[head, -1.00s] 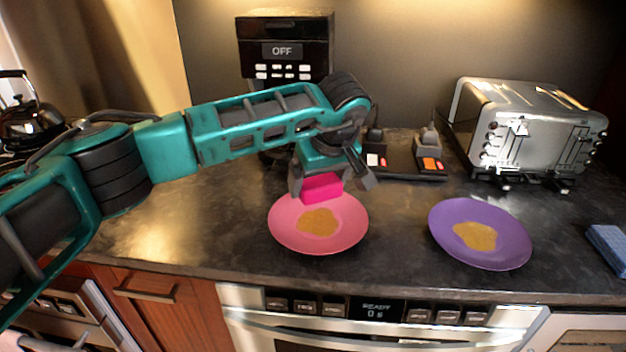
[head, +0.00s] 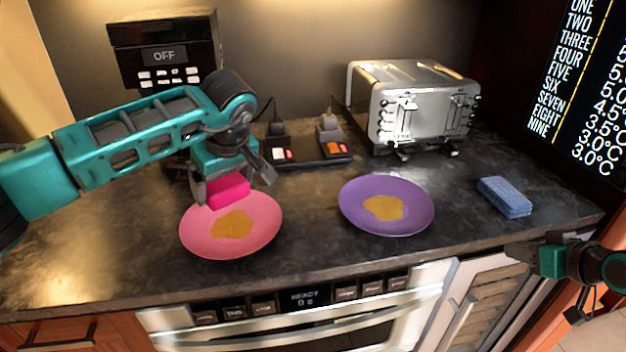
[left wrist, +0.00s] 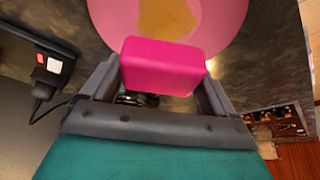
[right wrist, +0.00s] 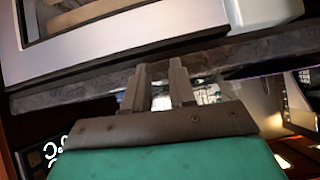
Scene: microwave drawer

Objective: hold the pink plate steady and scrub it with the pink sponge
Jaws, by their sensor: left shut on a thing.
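The pink plate (head: 258,238) lies on the dark counter, with a brown stain (head: 231,224) in its middle. My left gripper (head: 229,190) is shut on the pink sponge (head: 228,193), over the back edge of the plate. In the left wrist view the sponge (left wrist: 162,68) sits between the two fingers, with the plate (left wrist: 112,18) beyond it. I cannot tell whether the sponge touches the plate. My right gripper (head: 518,255) is in front of the counter at the right, away from the plate. In the right wrist view its fingers (right wrist: 158,90) stand slightly apart, with nothing between them.
A purple plate (head: 357,211) with a brown stain lies right of the pink one. A blue sponge (head: 505,197) lies farther right. The oven front (head: 300,318) is below the counter edge (head: 340,272).

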